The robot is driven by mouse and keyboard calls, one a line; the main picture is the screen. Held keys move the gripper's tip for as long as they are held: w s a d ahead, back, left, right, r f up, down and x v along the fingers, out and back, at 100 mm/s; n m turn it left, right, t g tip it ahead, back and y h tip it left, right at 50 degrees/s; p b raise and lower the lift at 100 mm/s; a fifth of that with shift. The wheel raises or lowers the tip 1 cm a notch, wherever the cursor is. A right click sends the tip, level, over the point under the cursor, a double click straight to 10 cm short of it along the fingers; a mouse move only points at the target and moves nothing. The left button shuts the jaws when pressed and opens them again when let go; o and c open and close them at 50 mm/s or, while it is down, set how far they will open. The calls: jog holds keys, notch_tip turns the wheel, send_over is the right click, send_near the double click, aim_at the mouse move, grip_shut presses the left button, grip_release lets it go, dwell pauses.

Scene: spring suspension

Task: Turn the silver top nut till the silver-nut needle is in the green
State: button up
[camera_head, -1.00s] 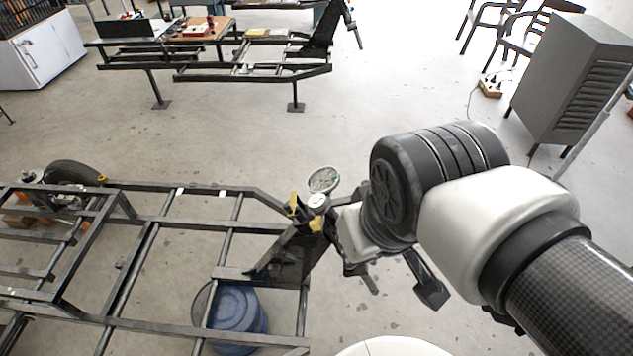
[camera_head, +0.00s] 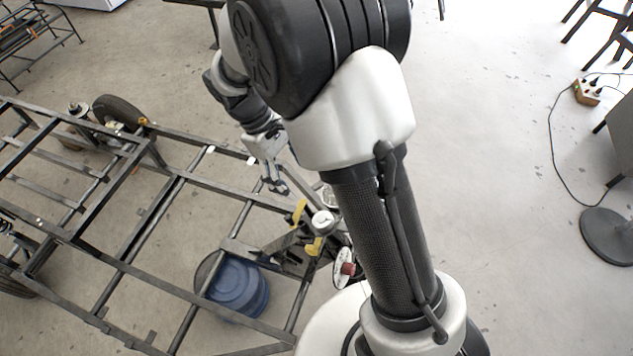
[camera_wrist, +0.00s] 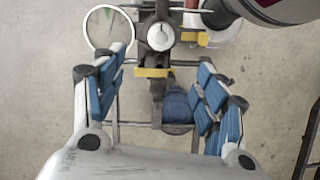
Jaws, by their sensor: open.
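The silver top nut (camera_head: 322,221) is a small pale round piece on top of the suspension post at the frame's right end. It also shows in the wrist view (camera_wrist: 160,37), beyond the fingertips. My gripper (camera_head: 275,187) is to the left of the nut in the head view, pointing down, apart from it. A round dial (camera_head: 344,268) with a red part stands beside the post. Another round dial (camera_wrist: 108,27) shows left of the nut. I cannot read any needle.
Yellow pieces (camera_head: 299,211) sit close around the post. The dark metal frame (camera_head: 185,172) fills the left, with a blue drum (camera_head: 232,288) under it. A tyre (camera_head: 118,111) lies at its far side. The floor at right is mostly clear, with a power strip (camera_head: 587,92) and cable.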

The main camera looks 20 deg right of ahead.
aim_at(321, 219)
jog(key=b+x, duration=0.4)
jog(key=x, duration=1.3)
jog(key=shift+s+a+f+b, duration=0.1)
jog(key=shift+f+b, duration=0.15)
jog(key=shift+b, duration=0.05)
jog(key=shift+c, duration=0.3)
jog(key=c, duration=1)
